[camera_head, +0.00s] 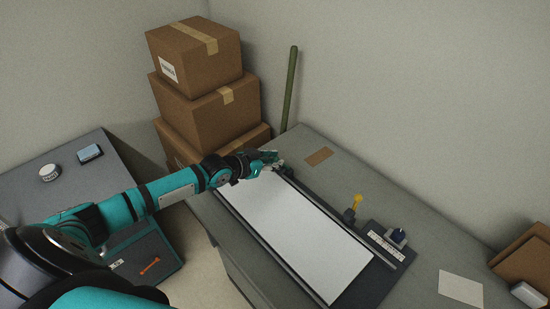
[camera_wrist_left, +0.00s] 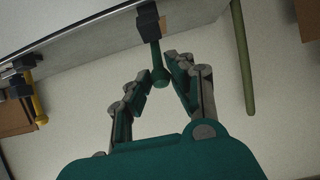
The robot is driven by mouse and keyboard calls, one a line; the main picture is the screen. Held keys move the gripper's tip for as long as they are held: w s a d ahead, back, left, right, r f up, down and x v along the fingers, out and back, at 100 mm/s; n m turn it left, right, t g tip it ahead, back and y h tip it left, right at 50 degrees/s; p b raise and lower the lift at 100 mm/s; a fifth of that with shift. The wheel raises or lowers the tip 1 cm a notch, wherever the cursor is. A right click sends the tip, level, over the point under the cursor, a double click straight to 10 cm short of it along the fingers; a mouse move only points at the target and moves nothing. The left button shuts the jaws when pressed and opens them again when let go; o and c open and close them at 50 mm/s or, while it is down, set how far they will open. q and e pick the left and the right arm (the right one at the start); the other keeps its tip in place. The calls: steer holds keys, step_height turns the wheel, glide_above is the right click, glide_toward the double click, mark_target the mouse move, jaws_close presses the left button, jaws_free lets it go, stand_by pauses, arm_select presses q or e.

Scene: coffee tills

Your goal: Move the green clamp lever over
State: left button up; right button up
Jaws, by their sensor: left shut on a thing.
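The green clamp lever (camera_wrist_left: 160,74) shows in the left wrist view as a short rod with a round knob, coming out of a dark clamp block (camera_wrist_left: 149,27). My left gripper (camera_wrist_left: 167,84) is shut on the lever, with its fingers either side of the knob. In the head view my left gripper (camera_head: 272,158) is at the far end of the dark board (camera_head: 378,285) and mostly hides the green lever there. My right gripper is not in view.
A white sheet (camera_head: 290,225) lies on the board. Stacked boxes (camera_head: 222,115) and a leaning green pole (camera_head: 290,90) stand behind. A brown card (camera_head: 319,156) and a pale sheet (camera_head: 460,288) lie on the bench.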

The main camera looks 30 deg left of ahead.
arm_select(q)
steer(key=shift+s+a+f, duration=0.2)
steer(key=shift+s+f, duration=0.35)
steer(key=shift+s+a+f, duration=0.2)
steer(key=shift+s+f, duration=0.3)
steer(key=shift+f, duration=0.15)
steer(key=shift+s+a+f+b, duration=0.15)
steer(key=shift+s+f+b, duration=0.3)
steer(key=shift+f, duration=0.15)
steer(key=shift+s+a+f+b, duration=0.1)
steer(key=shift+s+f+b, duration=0.25)
steer(key=shift+f, duration=0.35)
